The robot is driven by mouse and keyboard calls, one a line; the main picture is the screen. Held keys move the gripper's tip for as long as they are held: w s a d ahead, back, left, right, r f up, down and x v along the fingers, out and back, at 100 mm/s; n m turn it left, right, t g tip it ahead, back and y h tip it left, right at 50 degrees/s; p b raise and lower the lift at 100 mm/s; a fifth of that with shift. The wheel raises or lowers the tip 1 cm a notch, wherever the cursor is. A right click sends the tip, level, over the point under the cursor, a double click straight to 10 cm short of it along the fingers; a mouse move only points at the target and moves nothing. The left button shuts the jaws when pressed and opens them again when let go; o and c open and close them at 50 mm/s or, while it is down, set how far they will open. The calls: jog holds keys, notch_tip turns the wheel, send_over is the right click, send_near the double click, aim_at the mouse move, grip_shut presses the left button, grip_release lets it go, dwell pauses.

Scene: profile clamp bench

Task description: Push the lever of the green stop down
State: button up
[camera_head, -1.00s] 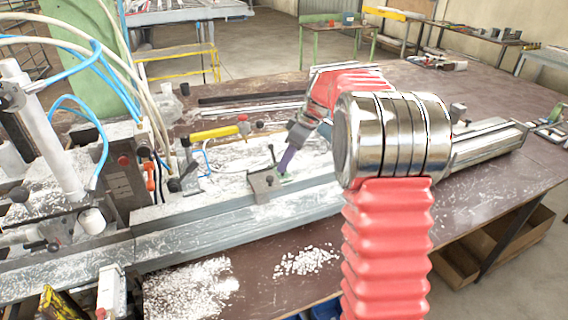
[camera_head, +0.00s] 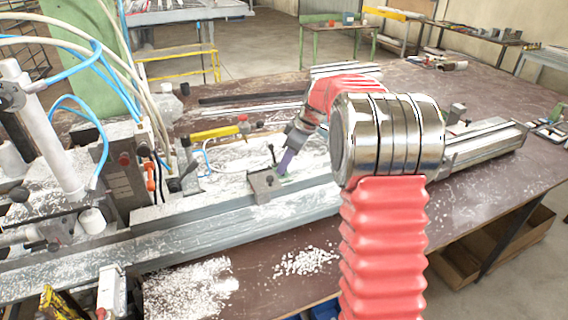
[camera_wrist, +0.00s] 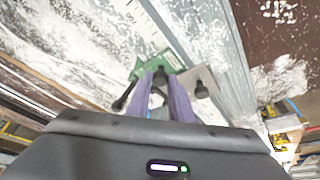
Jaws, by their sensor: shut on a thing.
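The green stop (camera_wrist: 152,58) sits on the metal profile rail, against a grey metal block (camera_wrist: 205,78) with a dark knob. In the head view only a little of the green stop (camera_head: 284,177) shows, beside the grey block (camera_head: 262,187). A black lever (camera_wrist: 125,97) with a round end sticks out beside the stop; it stands up in the head view (camera_head: 271,155). My gripper (camera_wrist: 161,76) has purple fingers down at the stop, beside the lever, and appears shut on part of the stop. The gripped spot is partly hidden. In the head view my gripper (camera_head: 283,171) points down.
The long metal rail (camera_head: 200,225) runs across the bench, covered in white chips. A yellow-handled tool (camera_head: 213,132) lies behind it. A clamp machine with blue hoses (camera_head: 122,180) stands at the left.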

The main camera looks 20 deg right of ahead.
jog(key=shift+d, duration=0.1)
grip_shut()
jog(key=shift+d, duration=0.5)
jog(key=o, duration=0.9)
grip_release()
jog(key=shift+a, duration=0.1)
jog(key=v, duration=1.3)
jog(key=shift+r, duration=0.35)
jog(key=shift+s, duration=0.1)
